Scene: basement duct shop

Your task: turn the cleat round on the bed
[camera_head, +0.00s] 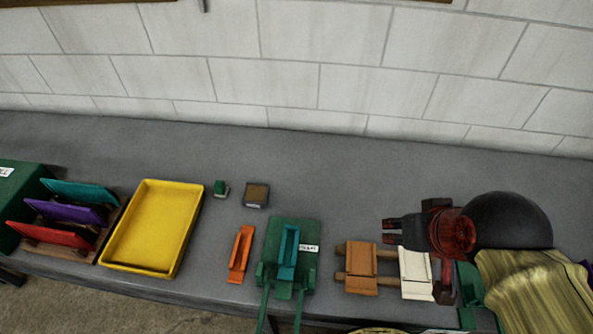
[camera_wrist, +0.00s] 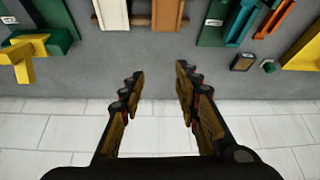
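A green bed-like fixture (camera_head: 271,237) with a white label stands on the bench; two green bars stick out from its front. A narrow teal channel-shaped piece, probably the cleat (camera_head: 288,252), lies on it, lengthwise front to back. Both also show at the top right of the wrist view, the fixture (camera_wrist: 213,30) and the teal piece (camera_wrist: 243,22). A similar orange piece (camera_head: 240,254) lies on the bench just left of the fixture. My gripper (camera_head: 390,231) is to the right of the fixture, behind the brown and white blocks; in the wrist view (camera_wrist: 160,80) its fingers are apart and empty.
Left are a yellow tray (camera_head: 152,228) and a rack with coloured plates (camera_head: 73,213). Two small blocks (camera_head: 257,195) (camera_head: 221,189) sit behind. The bench's back strip is clear, up to the wall.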

